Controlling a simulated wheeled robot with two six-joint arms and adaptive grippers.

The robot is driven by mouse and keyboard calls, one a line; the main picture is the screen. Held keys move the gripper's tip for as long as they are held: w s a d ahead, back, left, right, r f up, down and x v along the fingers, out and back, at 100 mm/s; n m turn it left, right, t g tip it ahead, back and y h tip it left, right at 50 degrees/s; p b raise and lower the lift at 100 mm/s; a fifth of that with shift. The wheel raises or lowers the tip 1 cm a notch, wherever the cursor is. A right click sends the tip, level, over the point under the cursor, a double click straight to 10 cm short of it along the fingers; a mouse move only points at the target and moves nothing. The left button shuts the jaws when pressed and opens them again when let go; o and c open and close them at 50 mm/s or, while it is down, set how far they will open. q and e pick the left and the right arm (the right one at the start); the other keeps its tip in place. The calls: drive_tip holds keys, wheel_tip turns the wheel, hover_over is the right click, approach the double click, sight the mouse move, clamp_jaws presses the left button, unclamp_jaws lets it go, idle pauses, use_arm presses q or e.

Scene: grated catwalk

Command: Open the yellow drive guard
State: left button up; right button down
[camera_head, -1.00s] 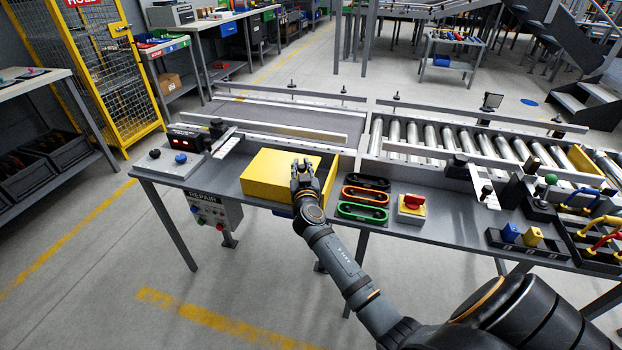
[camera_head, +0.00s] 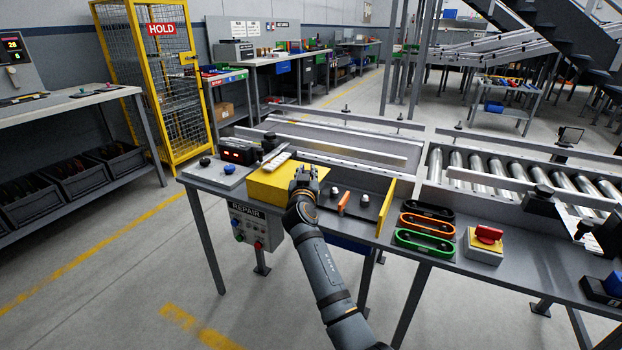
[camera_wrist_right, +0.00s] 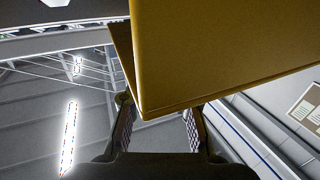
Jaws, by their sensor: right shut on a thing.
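The yellow drive guard (camera_head: 272,183) is a box-like cover on the left part of the grey bench. It sits close beside the box with the red display. To its right a bay lies uncovered, with two white-topped posts (camera_head: 335,191) and an orange piece (camera_head: 343,202). A yellow upright plate (camera_head: 387,207) closes the bay's right end. My right gripper (camera_head: 304,178) is shut on the guard at its right end. In the right wrist view the guard (camera_wrist_right: 225,55) fills the upper right, in front of the fingers (camera_wrist_right: 160,126). My left gripper is not in view.
Black, orange (camera_head: 426,224) and green (camera_head: 424,243) handles lie right of the bay. A yellow box with a red knob (camera_head: 488,234) stands beyond them. A display box (camera_head: 238,151) is at the left. A roller conveyor (camera_head: 500,165) runs behind.

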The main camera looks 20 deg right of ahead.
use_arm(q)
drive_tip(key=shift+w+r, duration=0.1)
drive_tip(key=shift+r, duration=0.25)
use_arm(e)
drive_tip(key=shift+w+a+f, duration=0.1)
drive_tip(key=shift+a+f, duration=0.05)
drive_tip(key=shift+f, duration=0.05)
drive_tip(key=c, duration=1.5)
unclamp_jaws()
drive_tip(key=o, duration=0.4)
drive_tip(key=shift+a+r, duration=0.1)
drive_tip(key=shift+a, duration=0.05)
drive_tip(key=shift+r, duration=0.1)
drive_tip(key=shift+r, duration=0.4)
wheel_tip(320, 180, up, 9)
